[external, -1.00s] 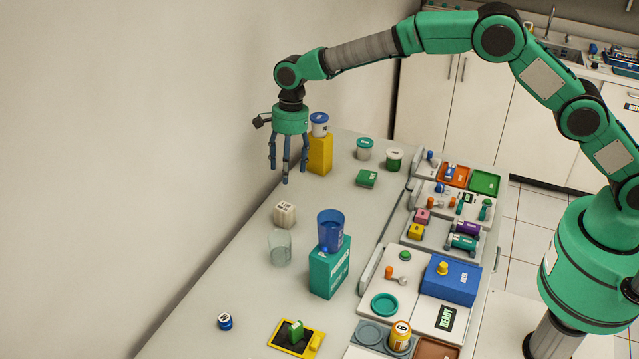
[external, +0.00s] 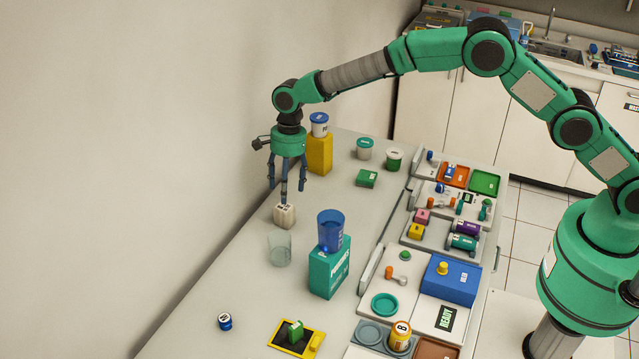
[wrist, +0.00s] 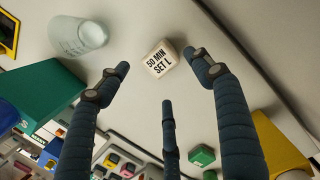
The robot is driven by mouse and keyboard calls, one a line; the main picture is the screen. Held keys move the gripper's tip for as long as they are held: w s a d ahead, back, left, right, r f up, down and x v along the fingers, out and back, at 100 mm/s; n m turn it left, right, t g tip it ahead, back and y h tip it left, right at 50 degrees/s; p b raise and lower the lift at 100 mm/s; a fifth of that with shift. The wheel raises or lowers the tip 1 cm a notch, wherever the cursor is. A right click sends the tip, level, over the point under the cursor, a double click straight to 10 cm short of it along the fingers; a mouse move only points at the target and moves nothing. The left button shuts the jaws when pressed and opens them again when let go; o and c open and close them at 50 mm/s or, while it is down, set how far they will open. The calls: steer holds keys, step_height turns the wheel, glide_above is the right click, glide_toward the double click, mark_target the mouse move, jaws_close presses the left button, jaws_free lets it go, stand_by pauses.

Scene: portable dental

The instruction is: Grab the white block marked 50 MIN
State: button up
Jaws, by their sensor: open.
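The white block (external: 284,216) stands on the counter near the wall side. In the wrist view the white block (wrist: 160,60) shows the words "50 MIN SET L" on its top face. My gripper (external: 287,192) points down just above the block, with its fingers spread. In the wrist view my gripper (wrist: 162,80) has three blue-grey fingers apart, with the block in the gap between the two upper fingertips. Nothing is between the fingers in their grip, and the block appears to rest on the counter.
A clear cup (external: 279,248) stands close in front of the block. A green box (external: 328,268) with a blue cup (external: 330,230) on it stands to the right. A yellow box (external: 319,154) stands behind.

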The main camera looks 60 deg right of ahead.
mark_target(284, 207)
steer(key=shift+a+f, duration=0.2)
steer(key=shift+f, duration=0.95)
steer(key=shift+f, duration=0.15)
steer(key=shift+w+a+f+b, duration=0.15)
steer(key=shift+f+b, duration=0.2)
steer(key=shift+f, duration=0.45)
steer(key=shift+s+a+f+b, duration=0.1)
steer(key=shift+a+f+b, duration=0.15)
steer(key=shift+f, duration=0.6)
steer(key=shift+w+a+f+b, duration=0.1)
steer(key=shift+f+b, duration=0.3)
steer(key=shift+f, duration=0.4)
steer(key=c, duration=1.2)
